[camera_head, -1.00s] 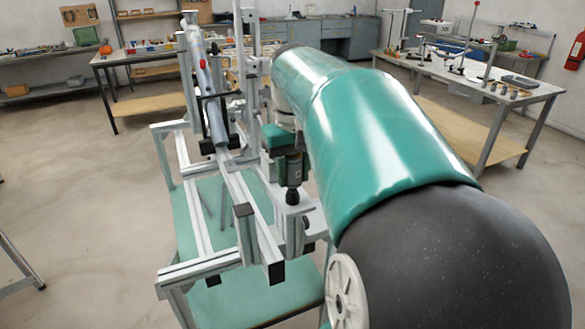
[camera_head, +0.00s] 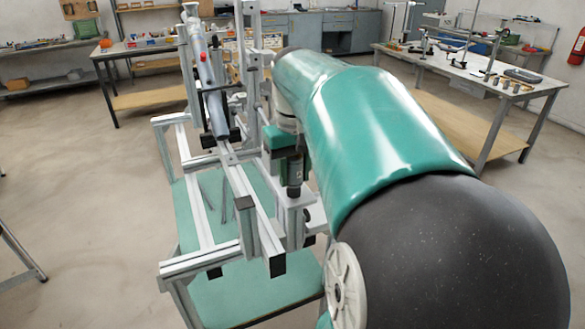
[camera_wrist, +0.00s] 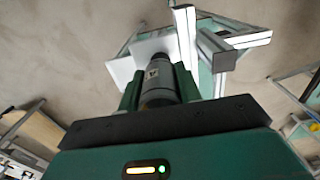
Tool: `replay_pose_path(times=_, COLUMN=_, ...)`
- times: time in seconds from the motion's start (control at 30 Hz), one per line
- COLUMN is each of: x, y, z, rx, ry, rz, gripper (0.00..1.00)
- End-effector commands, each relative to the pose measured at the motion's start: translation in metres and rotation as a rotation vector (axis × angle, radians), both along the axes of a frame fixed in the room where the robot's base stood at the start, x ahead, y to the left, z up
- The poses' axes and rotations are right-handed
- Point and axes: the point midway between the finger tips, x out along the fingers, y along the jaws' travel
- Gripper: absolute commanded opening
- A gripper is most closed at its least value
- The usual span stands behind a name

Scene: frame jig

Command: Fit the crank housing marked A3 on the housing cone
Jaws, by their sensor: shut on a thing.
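A dark grey cylindrical housing (camera_head: 294,172) with a small label hangs upright between the green fingers of my gripper (camera_head: 286,150). In the wrist view my gripper (camera_wrist: 158,88) is shut on this housing (camera_wrist: 160,75), one finger on each side. The label is too small to read, so I cannot confirm A3. The housing's dark lower end is close above a pale bracket (camera_head: 297,201) on the aluminium frame; I cannot tell whether they touch. I cannot make out the housing cone; it may be hidden under the housing.
The aluminium frame jig (camera_head: 200,262) stands over a green board (camera_head: 250,293), with a slanted silver tube (camera_head: 213,100) and tall uprights close to my arm. A workbench (camera_head: 465,65) with tools stands at the back right. The floor at left is open.

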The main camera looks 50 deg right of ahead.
Motion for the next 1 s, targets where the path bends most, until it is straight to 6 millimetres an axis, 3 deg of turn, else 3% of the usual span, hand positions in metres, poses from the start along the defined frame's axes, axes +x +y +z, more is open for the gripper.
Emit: replay_pose_path(times=1.0, x=0.0, y=0.0, z=-0.018, rx=0.0, ry=0.0, rz=0.0, gripper=0.09)
